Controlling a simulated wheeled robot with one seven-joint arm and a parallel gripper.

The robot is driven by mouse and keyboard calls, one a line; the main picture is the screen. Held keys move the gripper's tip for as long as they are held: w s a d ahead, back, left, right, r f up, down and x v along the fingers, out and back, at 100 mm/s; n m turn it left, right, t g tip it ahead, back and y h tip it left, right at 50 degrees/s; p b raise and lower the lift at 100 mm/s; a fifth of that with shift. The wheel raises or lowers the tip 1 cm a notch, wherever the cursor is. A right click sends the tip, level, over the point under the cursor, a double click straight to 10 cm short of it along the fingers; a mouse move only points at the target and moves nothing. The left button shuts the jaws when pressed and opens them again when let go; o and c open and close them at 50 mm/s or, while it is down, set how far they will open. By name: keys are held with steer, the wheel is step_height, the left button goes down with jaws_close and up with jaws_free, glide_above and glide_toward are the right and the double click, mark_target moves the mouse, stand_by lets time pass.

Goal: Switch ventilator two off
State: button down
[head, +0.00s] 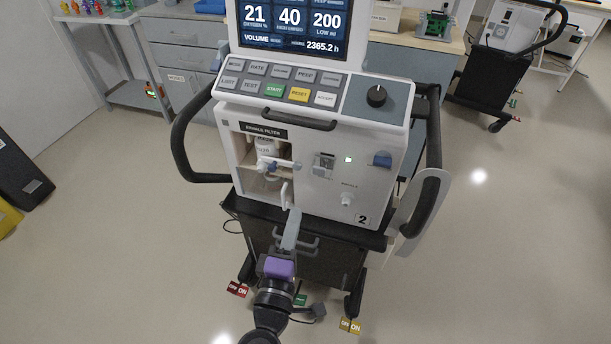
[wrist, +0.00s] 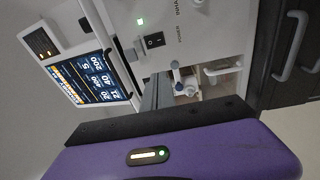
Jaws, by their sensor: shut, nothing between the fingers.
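Ventilator two (head: 385,205), marked 2 at its lower right, stands upright in front of me with its screen (head: 293,22) lit. Its black rocker power switch (head: 323,162) is on the white front panel, left of a lit green lamp (head: 349,160). In the wrist view the switch (wrist: 154,40) is labelled POWER, with the green lamp (wrist: 140,21) beside it. Which side of the rocker is pressed is too small to tell. My gripper (head: 293,215) is shut and empty, low before the panel. In the wrist view its grey fingers (wrist: 157,78) point towards the panel, apart from the switch.
Black side handles (head: 180,140) stick out. Red (head: 237,289) and yellow (head: 350,325) ON/OFF tags sit at the casters.

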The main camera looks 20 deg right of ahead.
steer(key=shift+s+d+r+m+g+h, duration=0.15)
steer(key=shift+s+d+r+m+h, duration=0.05)
steer(key=shift+s+d+h, duration=0.3)
steer(key=shift+s+d+r+m+g+h, duration=0.15)
steer(key=shift+s+d+r+m+h, duration=0.05)
steer(key=shift+s+d+h, duration=0.25)
steer(key=shift+w, duration=0.15)
steer(key=p+x, duration=0.1)
steer(key=x, duration=1.2)
steer(key=shift+r, duration=0.1)
steer(key=shift+w+d, duration=0.35)
steer(key=shift+w+d+r, duration=0.1)
steer(key=shift+w, duration=0.05)
steer(key=v, duration=0.8)
steer(key=shift+b, duration=0.3)
